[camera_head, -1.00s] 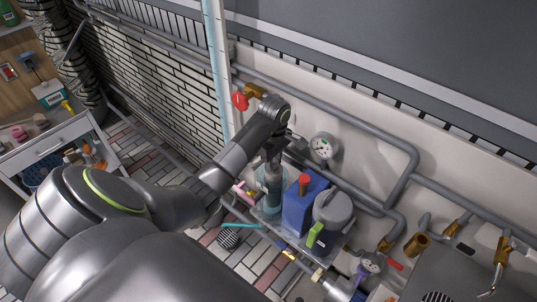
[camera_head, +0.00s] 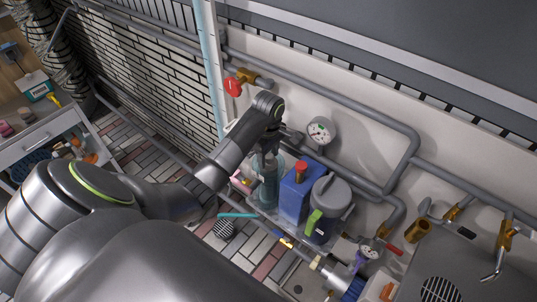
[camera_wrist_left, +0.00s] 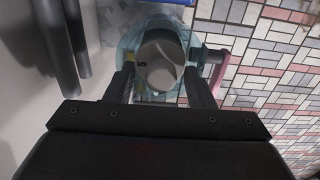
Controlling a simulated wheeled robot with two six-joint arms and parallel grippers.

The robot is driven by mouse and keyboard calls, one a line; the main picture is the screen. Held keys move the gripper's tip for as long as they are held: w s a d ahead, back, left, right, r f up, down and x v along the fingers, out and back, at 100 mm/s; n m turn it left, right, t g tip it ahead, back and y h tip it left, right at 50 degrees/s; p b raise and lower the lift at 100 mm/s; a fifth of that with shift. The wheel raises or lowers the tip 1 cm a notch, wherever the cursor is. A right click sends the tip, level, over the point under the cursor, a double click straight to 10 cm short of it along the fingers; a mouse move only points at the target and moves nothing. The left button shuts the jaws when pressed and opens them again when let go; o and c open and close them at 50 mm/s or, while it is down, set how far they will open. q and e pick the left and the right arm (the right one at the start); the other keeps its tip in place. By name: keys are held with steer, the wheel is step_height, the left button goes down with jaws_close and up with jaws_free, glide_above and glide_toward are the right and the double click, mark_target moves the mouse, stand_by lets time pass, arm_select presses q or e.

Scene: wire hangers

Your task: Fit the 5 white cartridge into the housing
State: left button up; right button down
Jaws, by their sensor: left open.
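A clear teal cylindrical housing (camera_head: 266,190) stands upright on a grey tray, left of a blue jug. In the left wrist view, the round housing rim (camera_wrist_left: 127,42) shows from above. The white cartridge (camera_wrist_left: 158,50), with a dark mark like a 5 on its side, appears within that rim; how deep it sits is unclear. My left gripper (camera_head: 268,148) is just above the housing, pointing down. In the wrist view, the left gripper (camera_wrist_left: 161,80) is open, its fingers on either side of the cartridge with visible gaps. My right gripper is in neither view.
Right of the housing stand the blue jug (camera_head: 299,192) with a red cap and a grey can (camera_head: 326,210) with a green handle. A gauge (camera_head: 320,131), pipes and a red-handled valve (camera_head: 233,87) line the wall behind. Tiled floor lies left.

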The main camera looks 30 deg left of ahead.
arm_select(q)
steer(key=shift+r+p, duration=0.3)
steer(key=shift+p, duration=0.05)
step_height(320, 180, up, 5)
steer(key=shift+w+f+b, duration=0.1)
steer(key=shift+f+b, duration=0.05)
steer(key=shift+b, duration=0.45)
step_height(320, 180, up, 7)
steer(key=p, duration=0.7)
